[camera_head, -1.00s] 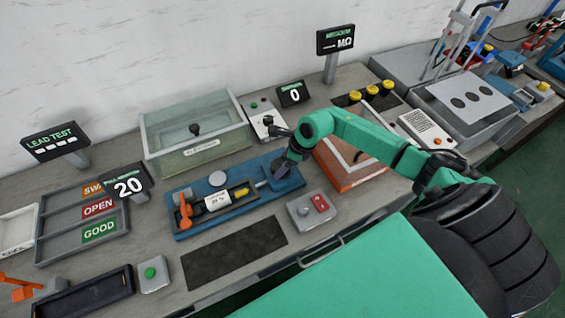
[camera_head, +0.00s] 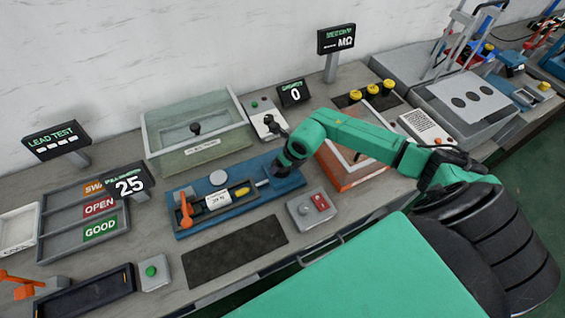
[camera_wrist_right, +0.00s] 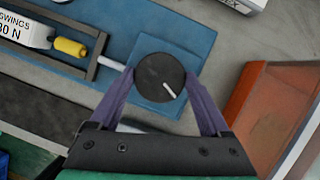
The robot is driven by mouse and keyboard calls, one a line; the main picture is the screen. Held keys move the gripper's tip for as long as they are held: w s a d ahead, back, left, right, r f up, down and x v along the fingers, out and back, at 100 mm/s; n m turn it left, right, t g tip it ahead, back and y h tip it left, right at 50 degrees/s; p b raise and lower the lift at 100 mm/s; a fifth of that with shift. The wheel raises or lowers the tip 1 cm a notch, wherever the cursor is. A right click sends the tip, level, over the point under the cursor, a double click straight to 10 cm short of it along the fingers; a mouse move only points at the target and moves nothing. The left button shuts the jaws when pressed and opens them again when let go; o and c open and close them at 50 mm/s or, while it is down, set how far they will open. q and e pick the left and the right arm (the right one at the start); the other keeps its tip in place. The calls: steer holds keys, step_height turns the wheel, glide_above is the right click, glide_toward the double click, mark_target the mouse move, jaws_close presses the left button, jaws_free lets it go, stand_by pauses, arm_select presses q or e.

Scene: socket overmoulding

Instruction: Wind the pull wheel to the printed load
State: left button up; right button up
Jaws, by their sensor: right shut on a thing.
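The pull wheel is a dark round knob (camera_wrist_right: 160,78) with a white pointer mark, on the right end of the blue pull rig (camera_head: 180,228). My right gripper (camera_wrist_right: 158,84) is shut on the wheel, one purple finger on each side of it. In the head view my right gripper (camera_head: 279,166) hides most of the wheel. A yellow piece (camera_wrist_right: 70,47) sits beside the label. The pull display (camera_head: 130,186) reads 25. My left gripper is not in view.
An orange-sided box (camera_wrist_right: 268,110) stands close to the right of the wheel. A grey box with a red button (camera_head: 312,208) is in front of the rig. A clear-lidded tank (camera_head: 196,130) stands behind it. A dark mat (camera_head: 235,250) lies clear in front.

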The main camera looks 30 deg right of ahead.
stand_by(0.3)
steer(key=o, duration=1.2)
steer(key=shift+r, duration=0.1)
steer(key=b+v, duration=0.3)
steer(key=v, duration=1.1)
steer(key=shift+r, duration=0.25)
steer(key=shift+s+a, duration=0.1)
steer(key=shift+s, duration=0.05)
